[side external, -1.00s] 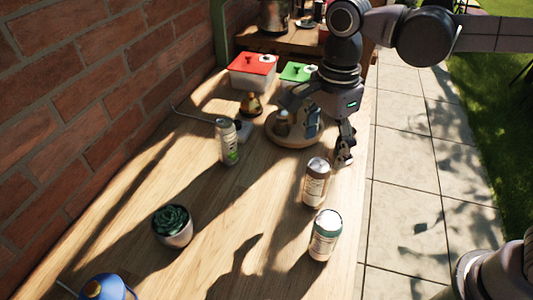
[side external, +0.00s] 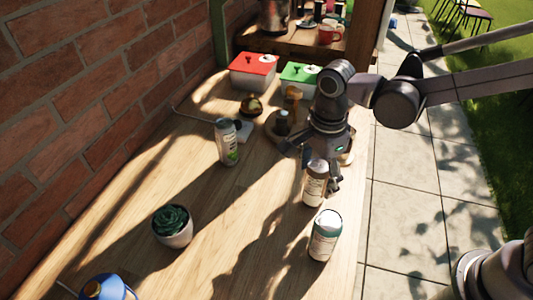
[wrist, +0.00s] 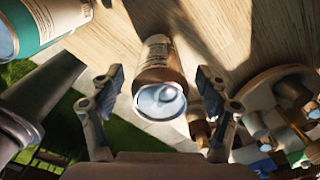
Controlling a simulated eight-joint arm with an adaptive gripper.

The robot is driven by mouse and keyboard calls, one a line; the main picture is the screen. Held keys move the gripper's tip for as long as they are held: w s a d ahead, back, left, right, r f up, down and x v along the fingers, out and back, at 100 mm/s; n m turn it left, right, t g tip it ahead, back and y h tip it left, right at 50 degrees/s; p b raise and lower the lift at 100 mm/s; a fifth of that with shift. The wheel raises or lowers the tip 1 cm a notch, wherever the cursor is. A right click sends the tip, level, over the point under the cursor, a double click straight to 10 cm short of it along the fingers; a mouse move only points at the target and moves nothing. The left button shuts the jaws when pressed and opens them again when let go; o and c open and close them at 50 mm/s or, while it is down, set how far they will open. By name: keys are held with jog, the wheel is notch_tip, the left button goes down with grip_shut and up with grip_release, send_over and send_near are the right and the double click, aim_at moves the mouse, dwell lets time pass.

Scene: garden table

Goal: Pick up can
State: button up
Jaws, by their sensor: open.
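A can with a pale label and brown bands (side external: 314,186) stands upright on the wooden table. My gripper (side external: 311,168) is open just above and around its upper part in the side view. In the wrist view the can (wrist: 161,62) is between the two open fingers (wrist: 160,78), its silvery end toward the camera, with a gap on each side. A white and green can (side external: 325,238) stands nearer the side camera; it also shows at the upper left of the wrist view (wrist: 42,20). A slim light can (side external: 227,145) stands to the left.
A round wooden tray (side external: 271,130) with small items is behind my gripper, partly hidden. A potted succulent (side external: 173,227) and a blue object (side external: 107,288) are at the front left. Red-lidded (side external: 253,70) and green-lidded (side external: 299,74) boxes stand at the back. The table's middle is clear.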

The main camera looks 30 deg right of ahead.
jog(key=shift+f, duration=0.3)
jog(key=c, duration=1.5)
